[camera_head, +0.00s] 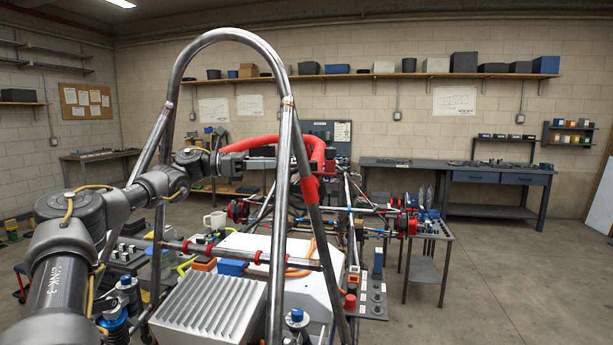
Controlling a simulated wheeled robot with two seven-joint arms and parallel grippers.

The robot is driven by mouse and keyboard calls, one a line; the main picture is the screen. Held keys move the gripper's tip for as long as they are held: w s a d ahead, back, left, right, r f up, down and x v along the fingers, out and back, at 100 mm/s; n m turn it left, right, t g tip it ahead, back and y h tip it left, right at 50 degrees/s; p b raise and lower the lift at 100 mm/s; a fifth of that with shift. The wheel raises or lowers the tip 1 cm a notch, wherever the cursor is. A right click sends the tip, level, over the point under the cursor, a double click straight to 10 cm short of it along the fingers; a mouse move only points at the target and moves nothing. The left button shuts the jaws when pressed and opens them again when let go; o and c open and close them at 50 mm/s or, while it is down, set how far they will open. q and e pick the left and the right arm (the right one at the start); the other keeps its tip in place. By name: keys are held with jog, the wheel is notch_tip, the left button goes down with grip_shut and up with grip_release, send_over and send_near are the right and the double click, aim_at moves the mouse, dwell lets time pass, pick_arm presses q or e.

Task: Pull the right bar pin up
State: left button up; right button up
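My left arm comes in from the left and reaches through the tall steel hoop (170,110) of the tube chassis. My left gripper (277,163) is at the far side of the hoop, close to the red padded bar (262,142). The hoop's right-hand tube covers its finger area, so I cannot tell whether it is open, shut or touching the bar. The padded bar runs right and bends down along a tube. I cannot make out the right bar pin for certain; it is small or hidden around there. My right gripper is not in view.
A crossbar (285,260) with red rings spans the hoop low down. Below it are a finned grey box (212,305) and a white casing (322,284). A small side table (424,272) stands right of the chassis. The floor (510,280) at right is clear.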

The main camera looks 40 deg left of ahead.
pick_arm(q)
jog(key=p+x, duration=0.4)
jog(key=x, duration=0.7)
jog(key=shift+s, duration=0.1)
jog(key=shift+c, duration=0.2)
grip_shut()
